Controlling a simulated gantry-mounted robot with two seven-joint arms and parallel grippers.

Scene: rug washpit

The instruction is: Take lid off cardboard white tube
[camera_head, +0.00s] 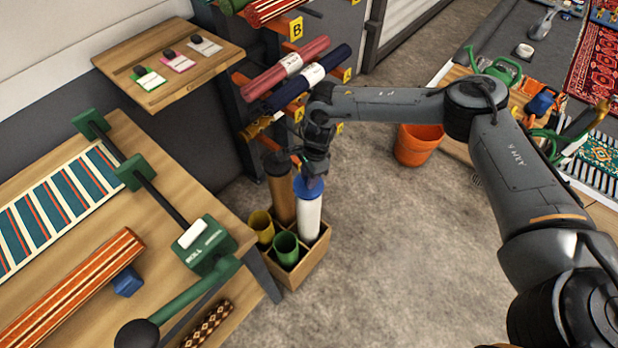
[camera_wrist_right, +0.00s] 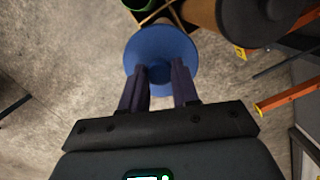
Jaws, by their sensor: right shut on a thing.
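The white cardboard tube (camera_head: 309,219) stands upright in a divided wooden box (camera_head: 292,272). A blue lid (camera_head: 298,187) is at the tube's top, directly under my right gripper (camera_head: 315,180). In the right wrist view the lid is a blue disc (camera_wrist_right: 161,58), and my right gripper's two fingers (camera_wrist_right: 160,78) are shut on it. I cannot tell whether the lid is still seated or slightly raised. My left gripper does not show in either view.
A brown tube (camera_head: 281,195), a yellow tube (camera_head: 262,227) and a green tube (camera_head: 287,249) share the box. A rack with rolled rugs (camera_head: 286,67) stands behind. A workbench (camera_head: 165,165) is at left. An orange bucket (camera_head: 418,144) stands on the floor; floor at front right is clear.

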